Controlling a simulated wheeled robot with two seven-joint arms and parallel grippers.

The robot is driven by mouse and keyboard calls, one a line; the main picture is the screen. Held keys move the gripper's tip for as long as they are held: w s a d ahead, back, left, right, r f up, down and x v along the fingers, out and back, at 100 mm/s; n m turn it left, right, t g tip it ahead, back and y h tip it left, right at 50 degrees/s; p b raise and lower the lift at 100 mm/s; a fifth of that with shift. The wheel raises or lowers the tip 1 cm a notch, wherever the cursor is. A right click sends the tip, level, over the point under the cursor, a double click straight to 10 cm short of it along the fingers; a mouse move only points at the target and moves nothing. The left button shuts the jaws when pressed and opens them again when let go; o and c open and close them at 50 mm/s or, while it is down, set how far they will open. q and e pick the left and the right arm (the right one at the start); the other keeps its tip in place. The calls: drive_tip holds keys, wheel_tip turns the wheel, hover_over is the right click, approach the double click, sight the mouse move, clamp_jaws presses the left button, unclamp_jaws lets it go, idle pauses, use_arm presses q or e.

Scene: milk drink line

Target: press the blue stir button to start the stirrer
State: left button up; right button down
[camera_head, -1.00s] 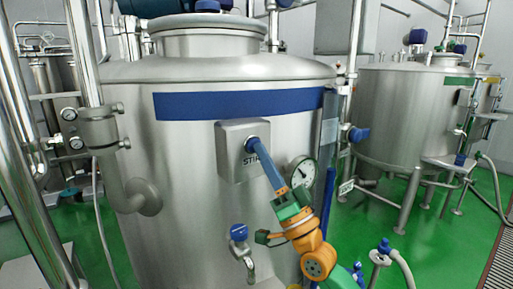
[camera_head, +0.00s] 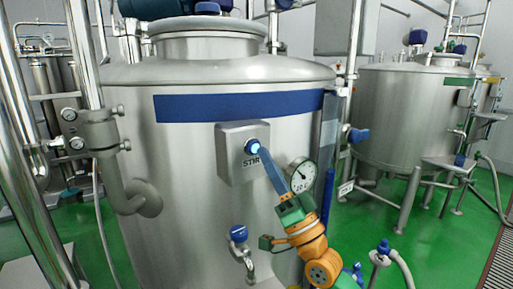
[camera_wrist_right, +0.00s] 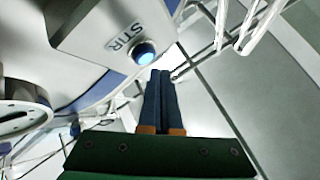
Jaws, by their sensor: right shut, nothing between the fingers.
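The blue stir button (camera_head: 253,146) sits on a grey box marked STIR (camera_head: 236,168) on the front of the large steel tank (camera_head: 190,190). Its face glows light blue, and it glows in the right wrist view (camera_wrist_right: 145,52) too. My right gripper (camera_head: 261,152) is shut and empty, its long blue fingers pointing up at the button from the lower right. In the right wrist view its fingertips (camera_wrist_right: 160,73) lie close beside the button, with a small gap showing. My left gripper is not in view.
A round dial gauge (camera_head: 300,174) is on the tank just right of my fingers. A blue-handled tap (camera_head: 239,234) sticks out below. A steel pipe with a valve (camera_head: 100,130) stands at the left. A second tank (camera_head: 405,115) stands behind on green floor.

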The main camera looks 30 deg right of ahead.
drive_tip(key=s, duration=0.4)
drive_tip(key=s+p, duration=0.1)
drive_tip(key=s, duration=0.1)
drive_tip(key=shift+d, duration=0.25)
drive_tip(key=shift+w, duration=0.1)
